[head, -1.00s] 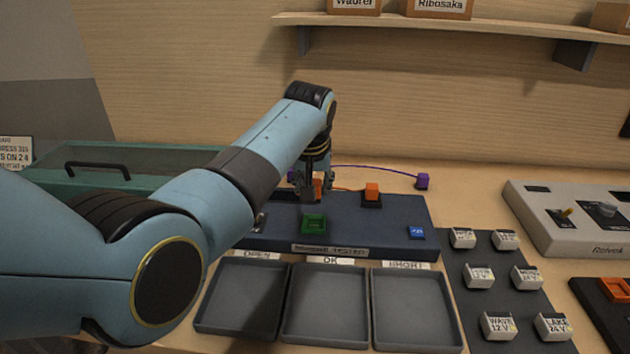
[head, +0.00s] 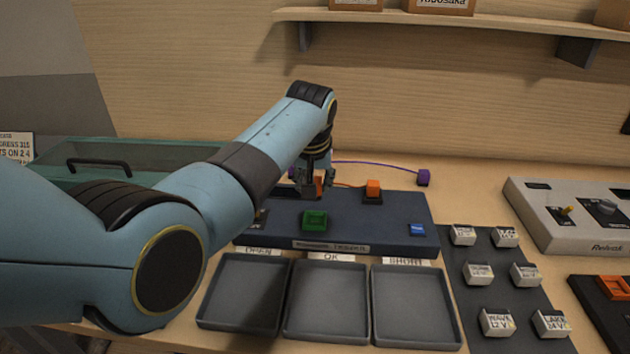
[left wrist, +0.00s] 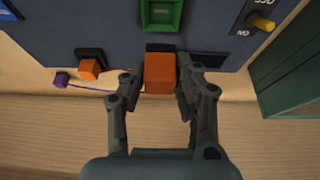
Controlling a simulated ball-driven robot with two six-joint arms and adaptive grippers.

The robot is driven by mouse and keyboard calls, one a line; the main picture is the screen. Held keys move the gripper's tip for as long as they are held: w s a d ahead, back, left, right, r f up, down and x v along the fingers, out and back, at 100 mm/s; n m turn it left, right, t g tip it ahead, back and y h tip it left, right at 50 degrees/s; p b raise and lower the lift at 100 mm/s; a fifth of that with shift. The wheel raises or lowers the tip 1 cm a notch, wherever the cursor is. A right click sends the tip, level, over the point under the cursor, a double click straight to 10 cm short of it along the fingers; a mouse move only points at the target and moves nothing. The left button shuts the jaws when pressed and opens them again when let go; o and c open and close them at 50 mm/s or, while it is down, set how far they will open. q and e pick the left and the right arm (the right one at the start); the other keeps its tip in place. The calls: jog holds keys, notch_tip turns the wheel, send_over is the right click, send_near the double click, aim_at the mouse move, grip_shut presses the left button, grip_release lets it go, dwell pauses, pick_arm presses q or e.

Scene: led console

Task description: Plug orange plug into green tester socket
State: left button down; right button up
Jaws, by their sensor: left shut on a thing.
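My left gripper (head: 312,190) is shut on an orange plug (left wrist: 159,73), with one finger on each side of it. It is at the back of the dark blue tester (head: 270,235); whether the plug is clear of the tester surface I cannot tell. The green tester socket (head: 314,220) is in front of the held plug, nearer to me in the head view. It also shows at the top of the left wrist view (left wrist: 162,14), apart from the plug. A second orange plug (head: 373,188) sits at the tester's back, to the right. My right gripper is not in view.
Three grey trays (head: 328,335) stand in front of the tester. A purple block (head: 423,177) with a purple cable lies behind it. Several white labelled blocks (head: 480,273) rest on a dark mat at right. A yellow toggle (left wrist: 263,22) shows on the tester in the wrist view.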

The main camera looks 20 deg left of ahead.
pick_arm(q)
jog(key=shift+f, duration=0.25)
jog(key=shift+f+b, duration=0.3)
jog(key=shift+f, duration=0.05)
jog(key=shift+f+b, duration=0.3)
jog(key=shift+f, duration=0.2)
jog(key=shift+s+f+b, duration=0.1)
jog(key=shift+f+b, duration=0.55)
jog(key=shift+f, duration=0.45)
jog(key=shift+f, duration=0.1)
jog(key=shift+f+b, duration=0.35)
jog(key=shift+f, duration=0.15)
dwell(0.5)
jog(key=shift+f, duration=0.7)
dwell(0.8)
